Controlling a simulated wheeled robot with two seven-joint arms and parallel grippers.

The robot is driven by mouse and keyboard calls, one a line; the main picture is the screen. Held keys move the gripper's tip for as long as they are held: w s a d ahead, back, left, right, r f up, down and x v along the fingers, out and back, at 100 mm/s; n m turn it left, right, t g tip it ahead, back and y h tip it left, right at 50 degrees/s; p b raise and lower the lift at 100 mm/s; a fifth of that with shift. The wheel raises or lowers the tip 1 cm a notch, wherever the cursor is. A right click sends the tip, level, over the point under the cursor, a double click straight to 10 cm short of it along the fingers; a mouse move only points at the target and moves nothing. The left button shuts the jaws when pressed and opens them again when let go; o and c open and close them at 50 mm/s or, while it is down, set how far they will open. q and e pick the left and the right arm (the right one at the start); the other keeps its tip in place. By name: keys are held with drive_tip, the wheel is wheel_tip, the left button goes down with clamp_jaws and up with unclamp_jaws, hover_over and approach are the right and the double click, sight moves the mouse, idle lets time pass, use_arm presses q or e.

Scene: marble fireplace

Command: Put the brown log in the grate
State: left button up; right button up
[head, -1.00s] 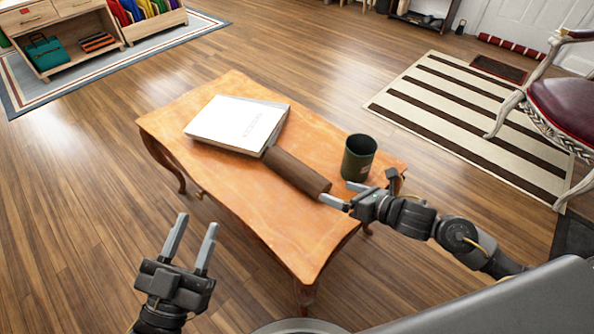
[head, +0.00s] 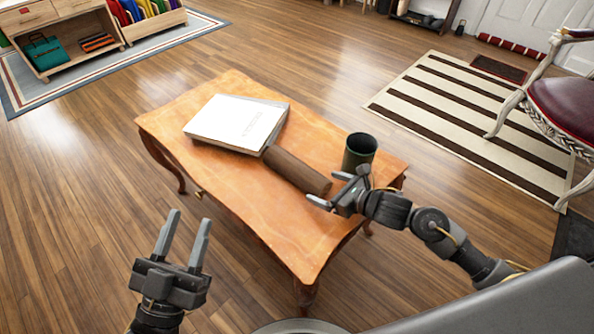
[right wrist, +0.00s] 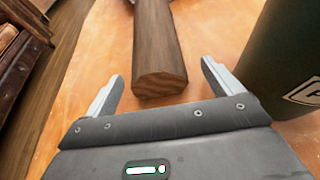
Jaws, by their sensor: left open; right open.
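The brown log (head: 297,171) lies on the wooden table, its far end against the white book and its near end towards my right gripper. In the right wrist view the log (right wrist: 156,45) points at the gap between the fingers, its cut end just ahead. My right gripper (head: 331,188) is open at the log's near end; its fingers (right wrist: 160,85) stand on either side, with nothing held. My left gripper (head: 189,235) is open and empty, in front of the table's left side. No grate shows in these views.
The table (head: 235,205) also holds the white book (head: 235,122) and a dark green cup (head: 360,149). The cup (right wrist: 285,50) stands close beside my right gripper's right finger. A chair (head: 560,105) stands at the right. The table's front left is clear.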

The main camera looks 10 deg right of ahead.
sight(313, 181)
drive_tip(key=shift+r+b+x, duration=0.15)
drive_tip(key=shift+b+x, duration=0.1)
drive_tip(key=shift+x, duration=1.05)
drive_tip(key=shift+r+b+x, duration=0.1)
drive_tip(key=shift+b+x, duration=0.1)
drive_tip(key=shift+x, duration=1.1)
use_arm(q)
drive_tip(key=shift+a+r+t, duration=0.55)
drive_tip(key=shift+r+t, duration=0.15)
drive_tip(key=shift+t, duration=0.2)
use_arm(e)
drive_tip(key=shift+a, duration=0.2)
use_arm(q)
drive_tip(key=shift+s, duration=0.1)
use_arm(e)
drive_tip(key=shift+c, duration=0.3)
drive_tip(key=c, duration=1.4)
drive_tip(key=shift+c, duration=0.2)
drive_tip(key=shift+r, duration=0.15)
